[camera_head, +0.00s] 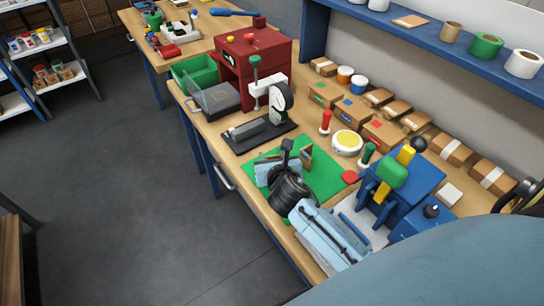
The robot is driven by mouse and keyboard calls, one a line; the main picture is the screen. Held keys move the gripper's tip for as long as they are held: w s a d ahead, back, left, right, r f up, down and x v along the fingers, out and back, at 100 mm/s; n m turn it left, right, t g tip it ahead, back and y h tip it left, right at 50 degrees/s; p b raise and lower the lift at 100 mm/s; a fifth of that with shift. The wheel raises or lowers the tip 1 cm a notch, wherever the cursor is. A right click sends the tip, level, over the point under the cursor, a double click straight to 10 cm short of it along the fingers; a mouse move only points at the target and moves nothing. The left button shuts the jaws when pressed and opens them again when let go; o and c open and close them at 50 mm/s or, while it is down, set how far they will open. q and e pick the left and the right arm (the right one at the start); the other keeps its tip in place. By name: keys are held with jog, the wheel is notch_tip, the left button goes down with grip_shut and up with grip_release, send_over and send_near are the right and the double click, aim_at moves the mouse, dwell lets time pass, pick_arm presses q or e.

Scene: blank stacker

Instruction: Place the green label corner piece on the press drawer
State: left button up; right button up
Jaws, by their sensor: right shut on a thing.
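My right gripper (296,153) is shut over the green mat, seen from behind, with its wrist hiding part of the jaws. A small brown and dull green piece (306,152) shows at its fingers; it appears to be the green label corner piece, though its label cannot be made out. A red press (252,70) stands farther back on the bench, with a grey drawer-like tray (218,99) and clear cover at its left front. A blue press (404,182) with a green and yellow handle stands at right. Which one bears the named drawer is unclear. My left gripper is out of view.
The green mat (325,182) lies on the wooden bench. A dial gauge stand (262,130) is between mat and red press. Red and green stamps, a yellow-topped round tub (347,143) and several cardboard boxes line the back. A green bin (194,74) sits far left.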

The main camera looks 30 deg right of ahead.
jog(key=o, duration=0.9)
jog(key=shift+f, duration=0.1)
